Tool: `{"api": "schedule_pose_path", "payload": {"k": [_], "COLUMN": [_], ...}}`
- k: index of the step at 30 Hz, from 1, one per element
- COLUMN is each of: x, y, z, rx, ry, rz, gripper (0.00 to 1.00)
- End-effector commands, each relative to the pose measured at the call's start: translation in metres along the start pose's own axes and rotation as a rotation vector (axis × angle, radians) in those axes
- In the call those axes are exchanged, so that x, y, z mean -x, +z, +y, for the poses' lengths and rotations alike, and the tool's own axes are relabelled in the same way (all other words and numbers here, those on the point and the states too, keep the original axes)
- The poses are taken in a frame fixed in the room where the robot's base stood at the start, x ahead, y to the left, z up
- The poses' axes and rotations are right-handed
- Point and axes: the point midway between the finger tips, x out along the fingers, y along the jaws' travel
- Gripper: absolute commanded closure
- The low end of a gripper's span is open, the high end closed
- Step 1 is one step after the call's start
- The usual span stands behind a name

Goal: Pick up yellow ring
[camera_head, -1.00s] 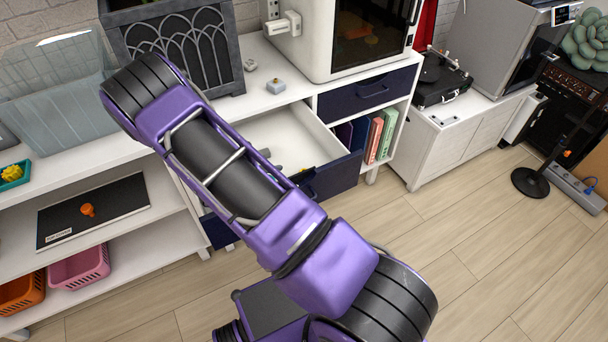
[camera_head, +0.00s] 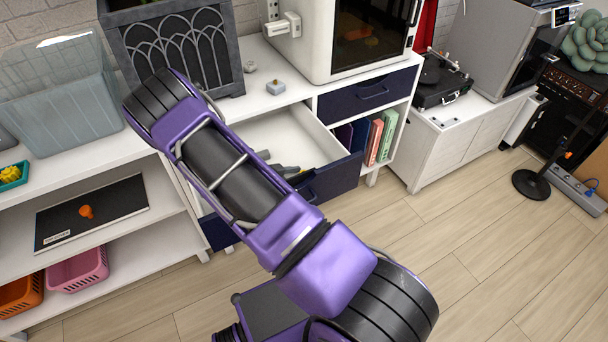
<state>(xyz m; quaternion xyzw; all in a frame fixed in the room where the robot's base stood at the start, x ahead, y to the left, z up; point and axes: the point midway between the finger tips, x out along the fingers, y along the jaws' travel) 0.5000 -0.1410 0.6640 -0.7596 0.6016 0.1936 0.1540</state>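I cannot make out a yellow ring for certain. A small yellow object (camera_head: 10,173) sits in a teal tray (camera_head: 22,180) on the left shelf top, at the picture's left edge; its shape is too small to tell. My purple and black arm crosses the middle of the view, from the bottom right to the upper left. My gripper does not show. The arm hides part of an open white drawer with a dark blue front (camera_head: 335,180). Dark and grey items (camera_head: 285,170) lie in the drawer, partly hidden behind the arm.
A clear bin (camera_head: 60,105) and a grey planter box (camera_head: 195,45) stand on the counter. A white machine (camera_head: 310,45) is behind the drawer. Pink (camera_head: 80,268) and orange (camera_head: 20,293) baskets sit low left.

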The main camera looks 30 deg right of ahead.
Motion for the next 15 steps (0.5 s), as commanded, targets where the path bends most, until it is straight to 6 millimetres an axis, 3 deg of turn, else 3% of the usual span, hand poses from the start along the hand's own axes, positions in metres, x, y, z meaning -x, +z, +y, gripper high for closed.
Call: {"api": "schedule_pose_path", "payload": {"k": [1,7,15], "x": [0.0001,0.0002,0.0006], "y": [0.0000,0.0000,-0.0008], "z": [0.0000,0.0000,-0.0001], "rx": [0.000,0.000,0.000], "ry": [0.000,0.000,0.000], "rz": [0.000,0.000,0.000], "gripper": [0.63,0.99,1.00]}}
